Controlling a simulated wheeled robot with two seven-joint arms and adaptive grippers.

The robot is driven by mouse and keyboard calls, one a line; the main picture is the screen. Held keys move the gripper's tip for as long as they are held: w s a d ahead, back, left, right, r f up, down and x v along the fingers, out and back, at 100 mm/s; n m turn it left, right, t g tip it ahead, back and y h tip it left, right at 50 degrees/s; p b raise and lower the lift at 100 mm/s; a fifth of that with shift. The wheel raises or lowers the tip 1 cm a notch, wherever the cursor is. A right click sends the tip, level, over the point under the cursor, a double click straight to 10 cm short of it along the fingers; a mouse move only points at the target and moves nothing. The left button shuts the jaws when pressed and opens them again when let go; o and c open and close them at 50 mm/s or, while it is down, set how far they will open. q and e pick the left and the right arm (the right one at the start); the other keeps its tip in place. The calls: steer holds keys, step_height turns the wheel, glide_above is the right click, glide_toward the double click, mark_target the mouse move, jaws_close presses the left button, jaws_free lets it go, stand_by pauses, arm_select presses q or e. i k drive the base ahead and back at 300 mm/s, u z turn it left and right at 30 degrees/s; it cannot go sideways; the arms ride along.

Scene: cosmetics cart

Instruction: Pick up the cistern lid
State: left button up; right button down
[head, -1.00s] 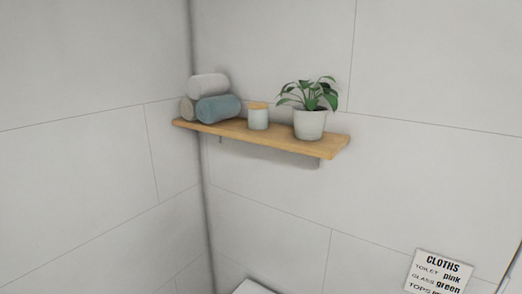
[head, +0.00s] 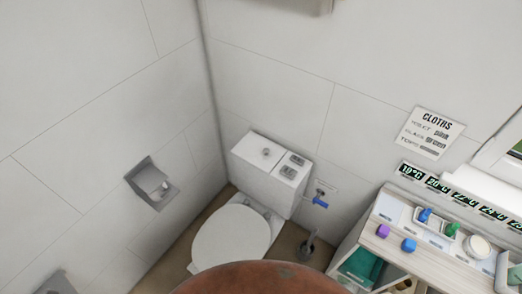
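The white cistern lid (head: 259,152) lies on top of the cistern (head: 260,184) behind the toilet, in the middle of the head view. A round button sits on the lid, and small grey items (head: 291,166) lie on its right part. The toilet's seat cover (head: 231,237) is down. Neither of my grippers shows in the head view. A reddish-brown rounded surface (head: 262,281) covers the bottom middle of the view; I cannot tell what it is.
A cart or counter (head: 373,235) with bottles, coloured blocks and a jar stands at the right. A blue-handled valve (head: 320,201) and a toilet brush (head: 309,246) are right of the toilet. A paper holder (head: 152,183) is on the left wall. A "CLOTHS" sign (head: 430,132) hangs at the right.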

mark_target(259, 152)
steer(key=u, duration=0.55)
steer(key=k, duration=1.2)
steer(key=z, duration=0.4)
steer(key=i, duration=1.3)
steer(key=u, duration=0.8)
steer(key=i, duration=0.4)
steer(key=u, duration=0.35)
